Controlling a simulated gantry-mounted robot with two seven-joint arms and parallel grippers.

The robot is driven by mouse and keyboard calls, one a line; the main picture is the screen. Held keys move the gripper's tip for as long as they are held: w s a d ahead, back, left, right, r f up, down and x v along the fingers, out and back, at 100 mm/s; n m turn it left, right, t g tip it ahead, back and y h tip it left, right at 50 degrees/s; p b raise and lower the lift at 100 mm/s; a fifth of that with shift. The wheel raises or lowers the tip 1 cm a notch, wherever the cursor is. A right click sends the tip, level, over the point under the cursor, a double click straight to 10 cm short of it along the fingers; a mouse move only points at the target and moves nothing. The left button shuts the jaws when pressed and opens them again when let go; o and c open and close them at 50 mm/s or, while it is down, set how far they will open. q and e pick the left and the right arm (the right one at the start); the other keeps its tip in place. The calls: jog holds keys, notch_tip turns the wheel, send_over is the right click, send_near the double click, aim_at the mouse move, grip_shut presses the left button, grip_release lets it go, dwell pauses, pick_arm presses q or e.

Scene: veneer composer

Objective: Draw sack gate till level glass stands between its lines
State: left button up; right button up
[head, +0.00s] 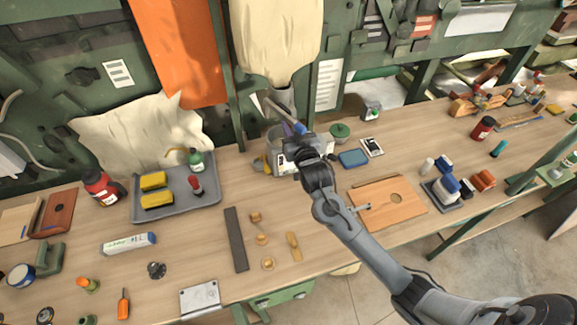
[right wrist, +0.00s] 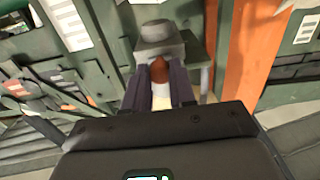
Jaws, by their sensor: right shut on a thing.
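The cream sack (head: 278,40) hangs at the back, above the bench. Its grey metal neck (head: 284,98) points down, and a rod-like part (head: 276,107) slants from beside it toward my right gripper (head: 298,130). In the right wrist view, my right gripper (right wrist: 160,85) has its two dark fingers closed on a handle (right wrist: 159,70) with a red-brown end and a pale section. A grey block-shaped part (right wrist: 158,40) is just beyond the fingertips. The level glass and its lines cannot be made out. My left gripper is in neither view.
A grey pot (head: 275,140) and a white box-like device (head: 288,163) stand below the neck, partly behind my right arm. A blue dish (head: 353,158) and a green-topped jar (head: 340,133) are to the right. A grey tray (head: 212,188) is to the left.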

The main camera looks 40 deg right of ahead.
jog(key=shift+s, duration=0.15)
jog(key=shift+p+v, duration=0.75)
jog(key=shift+v, duration=0.3)
dwell(6.8)
